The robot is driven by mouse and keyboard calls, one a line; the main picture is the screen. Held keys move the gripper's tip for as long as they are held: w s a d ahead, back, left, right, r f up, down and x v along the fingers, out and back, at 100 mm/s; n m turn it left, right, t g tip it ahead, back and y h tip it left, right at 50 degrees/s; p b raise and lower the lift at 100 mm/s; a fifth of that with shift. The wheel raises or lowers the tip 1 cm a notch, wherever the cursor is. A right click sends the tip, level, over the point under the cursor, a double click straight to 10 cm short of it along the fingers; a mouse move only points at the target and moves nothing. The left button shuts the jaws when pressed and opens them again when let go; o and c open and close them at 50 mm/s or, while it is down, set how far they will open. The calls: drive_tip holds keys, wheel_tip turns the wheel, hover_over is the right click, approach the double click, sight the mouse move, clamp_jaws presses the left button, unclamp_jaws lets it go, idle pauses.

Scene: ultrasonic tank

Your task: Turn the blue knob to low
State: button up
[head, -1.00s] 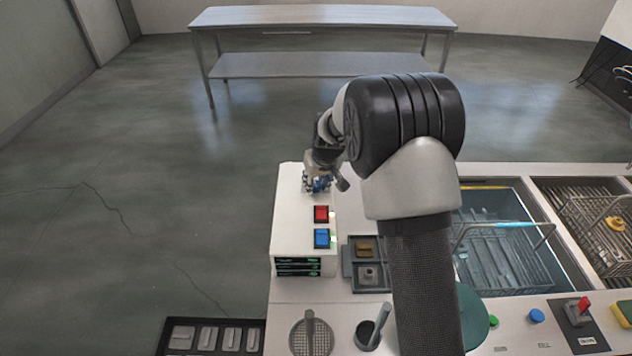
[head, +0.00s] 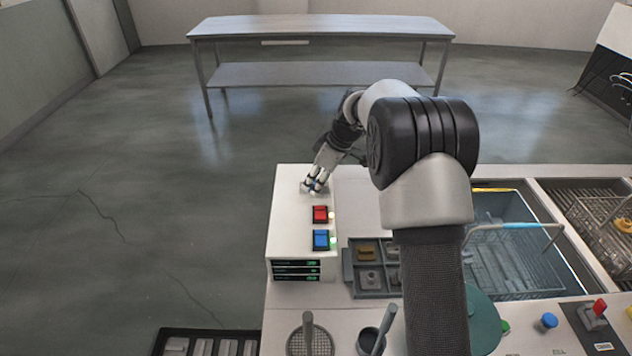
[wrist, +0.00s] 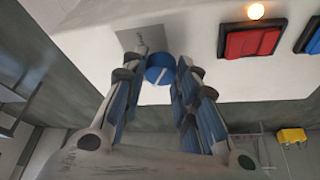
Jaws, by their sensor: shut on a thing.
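The blue knob (wrist: 159,70) is on the top of the white control box (head: 285,225), towards its far end. A pale pointer line on the knob runs diagonally, from lower left to upper right in the wrist view. A grey label plate (wrist: 133,40) lies beside the knob; its lettering is too small to read. My gripper (wrist: 157,78) has its two fingers on either side of the knob, shut on it. In the head view my gripper (head: 314,186) leans over the box and mostly hides the knob.
A red switch (head: 320,214) and a blue switch (head: 320,239) stand on the same box, nearer the front, with lit lamps beside them. A compartment tray (head: 347,268) and a tank with a basket (head: 500,250) are to the right.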

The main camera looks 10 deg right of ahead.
drive_tip(key=shift+n, duration=0.3)
drive_tip(key=o, duration=1)
drive_tip(key=v, duration=1.2)
drive_tip(key=shift+w, duration=0.15)
